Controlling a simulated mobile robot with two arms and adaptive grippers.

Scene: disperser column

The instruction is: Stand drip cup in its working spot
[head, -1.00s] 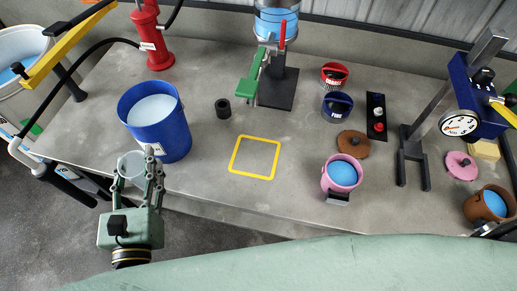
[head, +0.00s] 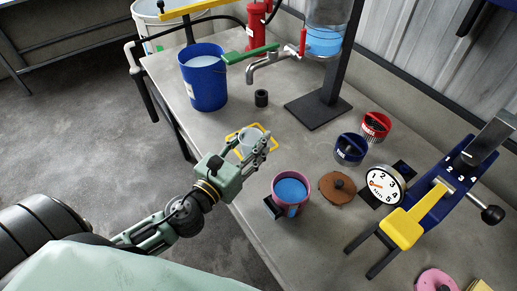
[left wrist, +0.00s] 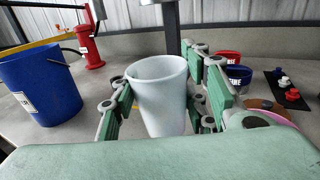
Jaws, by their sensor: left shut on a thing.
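The drip cup (head: 250,138) is a pale, translucent, tapered cup, upright and empty-looking. In the left wrist view the cup (left wrist: 160,98) stands between the green finger pads of my left gripper (left wrist: 166,104), which is shut on it. In the head view my left gripper (head: 256,152) reaches in from the lower left and holds the cup over the yellow square outline (head: 231,136) on the bench. The cup and fingers hide part of the outline. I cannot tell whether the cup's base touches the bench. My right gripper is not in view.
The dispenser column's tap (head: 265,62) and black base (head: 318,110) stand behind. A blue bucket (head: 204,82) and black cylinder (head: 261,98) are at the back left. A pink mug (head: 291,192), brown lid (head: 337,188) and dial scale (head: 383,185) are to the right.

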